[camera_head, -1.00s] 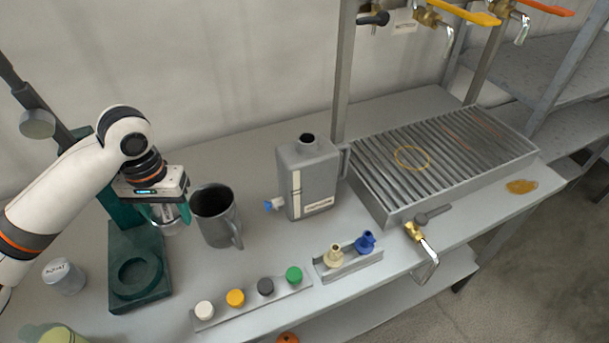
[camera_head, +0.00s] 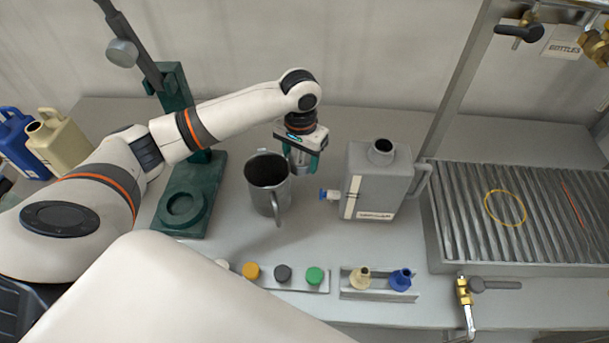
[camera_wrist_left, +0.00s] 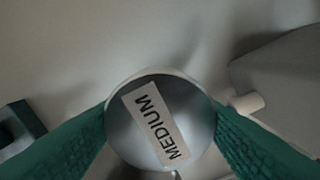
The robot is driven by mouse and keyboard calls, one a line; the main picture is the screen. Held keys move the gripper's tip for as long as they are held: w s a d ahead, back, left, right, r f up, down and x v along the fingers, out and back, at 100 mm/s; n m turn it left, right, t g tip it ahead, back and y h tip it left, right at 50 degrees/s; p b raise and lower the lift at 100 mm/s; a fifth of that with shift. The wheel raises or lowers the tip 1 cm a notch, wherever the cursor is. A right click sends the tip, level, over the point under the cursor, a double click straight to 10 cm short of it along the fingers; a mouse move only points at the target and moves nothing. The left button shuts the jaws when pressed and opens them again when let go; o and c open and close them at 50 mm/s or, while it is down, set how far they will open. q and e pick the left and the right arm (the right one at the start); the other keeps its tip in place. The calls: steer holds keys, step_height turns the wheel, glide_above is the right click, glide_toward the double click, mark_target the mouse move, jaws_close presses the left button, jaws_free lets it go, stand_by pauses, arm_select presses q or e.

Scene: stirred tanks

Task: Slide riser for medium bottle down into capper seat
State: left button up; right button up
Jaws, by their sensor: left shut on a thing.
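The riser for medium bottle is a round silvery piece with a white MEDIUM label (camera_wrist_left: 158,125) in the left wrist view. My left gripper (camera_head: 303,158) has its green fingers shut on both sides of it. In the head view the riser (camera_head: 299,160) is mostly hidden by the fingers, behind and right of the grey mug. The green capper stands at the left; its round ring-shaped capper seat (camera_head: 183,207) is in the base and looks empty. The gripper and riser are well to the right of the seat, apart from it. My right gripper is out of view.
The grey mug (camera_head: 267,187) stands between the riser and the capper. A grey canister (camera_head: 378,183) with a blue-tipped spout is close on the right. Several caps (camera_head: 283,274) sit on a front rail. The capper's column (camera_head: 175,90) rises behind its seat.

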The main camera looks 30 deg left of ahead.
mark_target(302, 185)
arm_select(q)
steer(key=shift+f, duration=3.95)
steer(key=o, duration=1.1)
steer(key=shift+f, duration=0.1)
steer(key=shift+c, duration=0.2)
